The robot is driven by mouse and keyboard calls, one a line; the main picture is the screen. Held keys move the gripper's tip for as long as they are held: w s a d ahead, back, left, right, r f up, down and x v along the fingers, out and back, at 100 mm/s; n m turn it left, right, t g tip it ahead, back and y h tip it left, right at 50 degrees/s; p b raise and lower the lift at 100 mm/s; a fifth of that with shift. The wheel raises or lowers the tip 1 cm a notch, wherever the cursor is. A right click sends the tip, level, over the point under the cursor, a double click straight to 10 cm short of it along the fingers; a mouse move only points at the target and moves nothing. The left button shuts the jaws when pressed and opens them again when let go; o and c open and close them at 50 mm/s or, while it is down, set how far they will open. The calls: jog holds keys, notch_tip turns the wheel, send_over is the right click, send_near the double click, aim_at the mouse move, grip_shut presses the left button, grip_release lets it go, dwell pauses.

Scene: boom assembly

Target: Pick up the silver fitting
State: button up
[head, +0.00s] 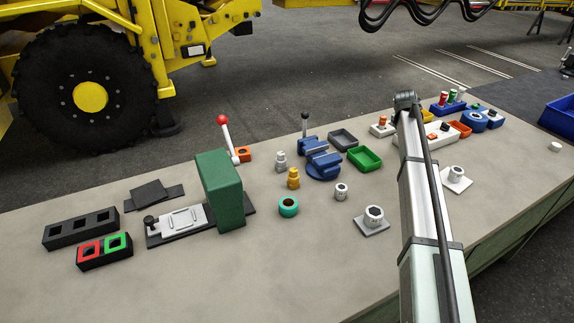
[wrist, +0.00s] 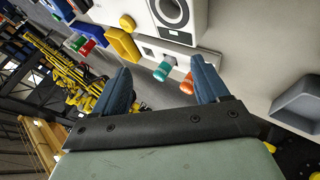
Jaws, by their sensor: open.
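In the head view a small stepped silver fitting (head: 280,161) stands upright on the bench, between the green block and the blue vise. A similar brass-coloured fitting (head: 293,178) stands just in front of it. My gripper (wrist: 160,66) shows in the wrist view, with its two blue fingers spread apart and nothing held between them. Beyond the fingers are a white block with teal and orange pegs (wrist: 187,83). The silver fitting cannot be made out in the wrist view. My gripper cannot be made out in the head view, where my arm reaches over the right part of the bench.
The green block (head: 219,190) and the red-knobbed lever (head: 227,137) stand left of the fitting. The blue vise (head: 320,160) is right of it. A teal ring (head: 288,207), a grey ring (head: 341,191) and flanged pieces lie nearer.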

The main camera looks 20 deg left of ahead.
aim_at(281, 153)
jog(key=s+a+n+g, duration=0.1)
jog(key=s+a, duration=0.4)
jog(key=a, duration=0.5)
jog(key=s+a+r+n+g+y, duration=0.1)
jog(key=s+a+g, duration=0.2)
jog(key=s+a, duration=0.3)
jog(key=s+a+r+n+g+y, duration=0.1)
jog(key=s+a, duration=0.5)
jog(key=a, duration=0.8)
jog(key=shift+a+r+n+g, duration=0.1)
jog(key=shift+a+n+g, duration=0.05)
jog(key=shift+n+g, duration=0.2)
jog(key=s+a+r+n+g, duration=0.2)
jog(key=s+a+g, duration=0.1)
jog(key=s+a, duration=0.75)
jog(key=f, duration=0.5)
jog(key=s+f, duration=0.1)
jog(key=f, duration=0.1)
jog(key=shift+s+d+f, duration=0.1)
jog(key=shift+d+f, duration=0.1)
jog(key=shift+f, duration=0.15)
jog(key=shift+w+a+f, duration=0.1)
jog(key=shift+w+f, duration=0.05)
jog(key=shift+f, duration=0.8)
jog(key=shift+w+a+f, duration=0.1)
jog(key=shift+w+f, duration=0.05)
jog(key=shift+f, duration=0.8)
jog(key=shift+w+f, duration=0.15)
jog(key=shift+f, duration=0.8)
jog(key=shift+c, duration=0.4)
